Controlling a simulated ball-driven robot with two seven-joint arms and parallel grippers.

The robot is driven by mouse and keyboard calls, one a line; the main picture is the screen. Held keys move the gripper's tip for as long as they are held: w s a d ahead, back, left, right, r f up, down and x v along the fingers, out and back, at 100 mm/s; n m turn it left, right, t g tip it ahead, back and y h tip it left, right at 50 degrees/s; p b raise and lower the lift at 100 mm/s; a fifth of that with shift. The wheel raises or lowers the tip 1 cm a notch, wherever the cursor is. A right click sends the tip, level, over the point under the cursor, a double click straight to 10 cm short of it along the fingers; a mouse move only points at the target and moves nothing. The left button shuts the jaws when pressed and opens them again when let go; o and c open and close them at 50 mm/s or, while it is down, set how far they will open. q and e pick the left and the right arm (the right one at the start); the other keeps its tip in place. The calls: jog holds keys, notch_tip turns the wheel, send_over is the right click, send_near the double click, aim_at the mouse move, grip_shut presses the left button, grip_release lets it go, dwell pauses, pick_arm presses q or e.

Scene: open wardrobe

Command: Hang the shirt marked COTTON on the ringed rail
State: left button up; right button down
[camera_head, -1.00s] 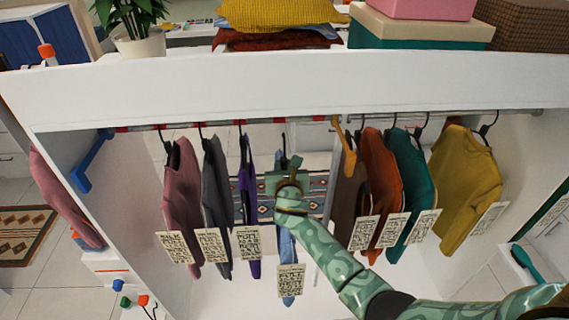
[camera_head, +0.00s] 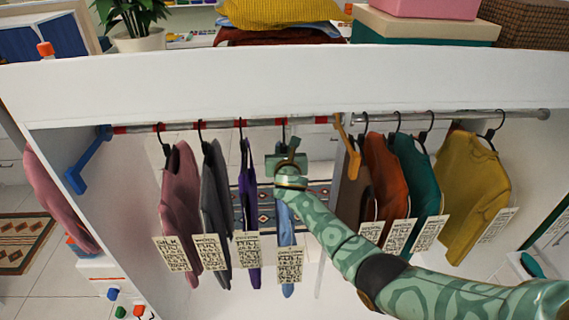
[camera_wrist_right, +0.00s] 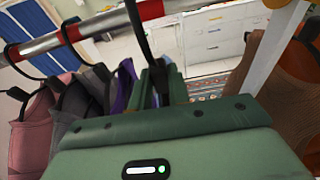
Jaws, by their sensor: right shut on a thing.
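My right gripper (camera_head: 287,165) is shut on the hanger of a light blue shirt (camera_head: 286,228), just below the rail with red and white rings (camera_head: 220,124). The shirt hangs upright with a printed tag (camera_head: 290,264); I cannot read the tag's words surely. In the wrist view the dark hanger stem (camera_wrist_right: 140,35) rises from the jaws past a red ring of the rail (camera_wrist_right: 150,10). The hook's top is out of that frame; in the head view it meets the rail's line, but I cannot tell whether it bears on it. My left gripper is not in view.
Pink (camera_head: 180,205), grey (camera_head: 214,200) and purple (camera_head: 248,190) garments hang left of the blue shirt. An orange bracket (camera_head: 347,148) is to the right, then brown, rust (camera_head: 383,185), teal (camera_head: 418,180) and mustard (camera_head: 470,195) garments on plain rail. A blue bracket (camera_head: 88,160) is at far left.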

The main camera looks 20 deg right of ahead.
jog(key=shift+w+d+b, duration=0.2)
jog(key=shift+w+b, duration=0.1)
jog(key=shift+w, duration=0.2)
jog(key=shift+w+d+b, duration=0.15)
jog(key=shift+w+b, duration=0.35)
jog(key=shift+w, duration=0.05)
jog(key=shift+b+x, duration=0.85)
jog(key=shift+x, duration=0.1)
jog(key=w+b, duration=0.2)
jog(key=w+d+b, duration=0.1)
jog(key=b, duration=0.2)
jog(key=shift+w+r, duration=0.15)
jog(key=shift+w, duration=0.25)
jog(key=shift+w+r+b, duration=0.1)
jog(key=shift+w+b, duration=0.1)
jog(key=shift+b, duration=0.1)
jog(key=shift+f+b, duration=1.25)
jog(key=shift+f, duration=0.25)
